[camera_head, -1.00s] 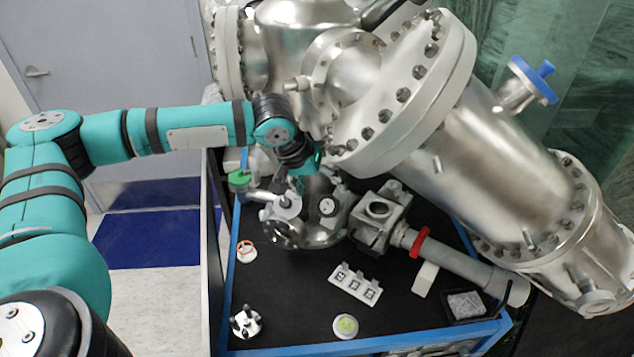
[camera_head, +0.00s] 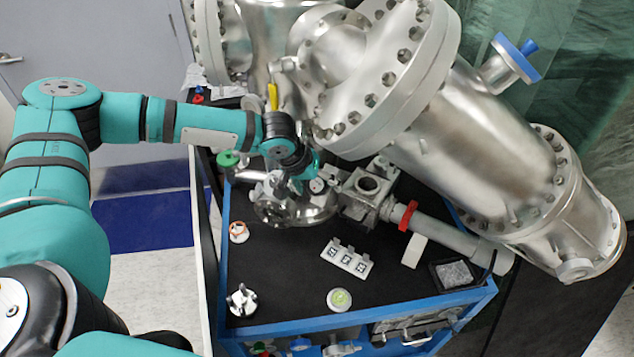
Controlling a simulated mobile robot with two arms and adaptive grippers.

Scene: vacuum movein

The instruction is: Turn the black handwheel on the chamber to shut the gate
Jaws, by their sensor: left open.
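The steel chamber (camera_head: 485,150) slants across the right half of the head view, with a large bolted flange at its upper end. I cannot make out the black handwheel; it may be hidden behind my arm or the chamber. My left arm comes in from the left, and my left gripper (camera_head: 280,188) points down beside the small metal fittings under the chamber. It is open, but its fingers are small and partly hidden, and I cannot tell whether they touch anything. My right gripper is out of view.
A black bench top with a blue frame (camera_head: 350,322) lies below. On it are a white block with square markings (camera_head: 347,258), a round green-topped piece (camera_head: 339,299), a metal clamp-like part (camera_head: 242,300) and a pipe with a red ring (camera_head: 408,216). A green-handled valve (camera_head: 228,158) stands at left.

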